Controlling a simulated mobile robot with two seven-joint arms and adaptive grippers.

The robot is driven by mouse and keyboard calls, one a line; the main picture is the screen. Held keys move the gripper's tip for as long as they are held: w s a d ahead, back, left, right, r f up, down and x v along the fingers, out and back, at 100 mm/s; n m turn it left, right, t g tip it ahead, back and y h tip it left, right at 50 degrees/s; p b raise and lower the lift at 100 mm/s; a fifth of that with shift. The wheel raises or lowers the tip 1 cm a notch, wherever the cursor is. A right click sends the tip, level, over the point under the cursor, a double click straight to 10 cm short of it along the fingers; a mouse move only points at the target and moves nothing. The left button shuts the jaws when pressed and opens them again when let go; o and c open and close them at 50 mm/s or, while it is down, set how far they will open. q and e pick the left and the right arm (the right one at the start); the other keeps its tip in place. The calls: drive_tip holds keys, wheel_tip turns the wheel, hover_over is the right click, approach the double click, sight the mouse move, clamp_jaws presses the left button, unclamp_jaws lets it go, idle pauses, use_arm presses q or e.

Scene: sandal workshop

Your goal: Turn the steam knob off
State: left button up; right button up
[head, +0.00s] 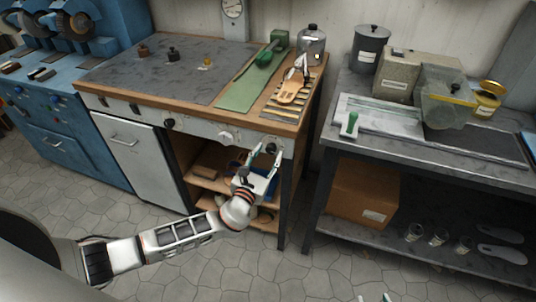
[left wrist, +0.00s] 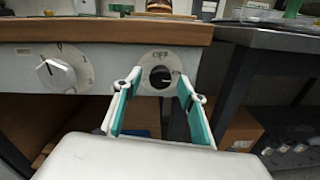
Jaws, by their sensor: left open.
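I see no steam label, so I cannot tell which is the steam knob. In the head view the black knob (head: 271,148) is near the panel's right end and the white knob (head: 226,138) left of it. My left gripper (head: 266,157) is open, its fingers either side of the black knob, apparently without touching it. My right gripper (head: 374,298) shows only two separated fingertips at the bottom edge.
The wooden bench edge (left wrist: 100,30) overhangs the panel. Below it is an open shelf (head: 205,181). A dark table leg (left wrist: 233,85) stands to the right, with a cardboard box (head: 362,193) on the lower shelf. The tiled floor in front is clear.

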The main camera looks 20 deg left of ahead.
use_arm(q)
drive_tip(key=shift+w, duration=0.2)
drive_tip(key=shift+c, duration=0.4)
use_arm(e)
drive_tip(key=shift+w+r, duration=0.2)
drive_tip(key=shift+r, duration=0.1)
